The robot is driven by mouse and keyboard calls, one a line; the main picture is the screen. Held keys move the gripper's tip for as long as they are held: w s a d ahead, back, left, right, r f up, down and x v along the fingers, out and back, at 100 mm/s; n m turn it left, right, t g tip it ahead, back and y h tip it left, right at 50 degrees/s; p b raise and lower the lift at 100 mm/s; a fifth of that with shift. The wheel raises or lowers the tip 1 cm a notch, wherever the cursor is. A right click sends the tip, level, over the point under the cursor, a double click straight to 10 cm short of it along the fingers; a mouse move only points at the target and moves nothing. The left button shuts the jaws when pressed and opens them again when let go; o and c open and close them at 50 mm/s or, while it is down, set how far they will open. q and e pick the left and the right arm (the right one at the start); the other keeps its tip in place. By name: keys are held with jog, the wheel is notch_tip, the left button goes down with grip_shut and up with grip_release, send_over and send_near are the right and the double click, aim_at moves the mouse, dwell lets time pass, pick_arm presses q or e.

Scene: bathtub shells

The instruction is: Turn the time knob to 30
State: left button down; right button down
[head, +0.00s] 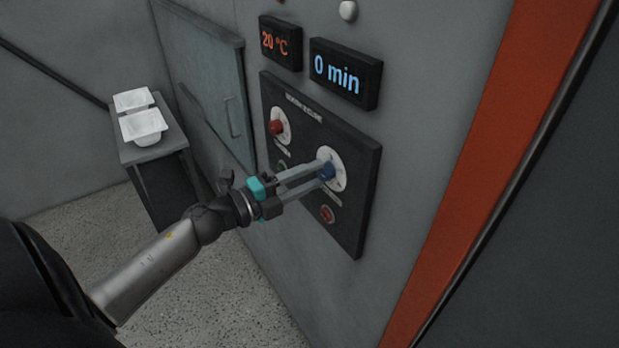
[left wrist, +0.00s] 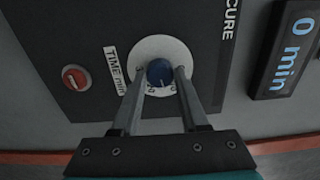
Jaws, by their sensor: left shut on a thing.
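The blue time knob (head: 326,171) sits on a white round dial (head: 335,160) on the black control panel (head: 356,222). In the left wrist view the knob (left wrist: 160,73) lies between my fingertips, beside the label "TIME min" (left wrist: 114,71). My left gripper (head: 322,169) is shut on the knob, with a finger on each side. The time display (head: 344,74) reads "0 min", as it does in the left wrist view (left wrist: 293,50). The dial's numbers are partly hidden by the fingers. My right gripper is not in view.
A red knob (head: 276,127) sits on another dial at the panel's upper left, under a display (head: 280,43) reading "20 °C". A red button (head: 327,214) is below the time dial. A stand with white tubs (head: 143,124) is at the left, near a closed grey door (head: 205,85).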

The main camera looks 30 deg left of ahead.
pick_arm(q)
jog(key=m+b, duration=0.1)
jog(key=m, duration=0.3)
jog(key=shift+m, duration=0.3)
jog(key=m+b, duration=0.2)
jog(key=m, duration=0.3)
jog(key=shift+m, duration=0.3)
jog(key=m+b, duration=0.2)
jog(key=m, duration=0.3)
jog(key=shift+d, duration=0.1)
jog(key=m+b, duration=0.2)
jog(key=m, duration=0.3)
jog(key=shift+r, duration=0.1)
jog(key=shift+c, duration=2.1)
grip_release()
jog(key=shift+s, duration=0.15)
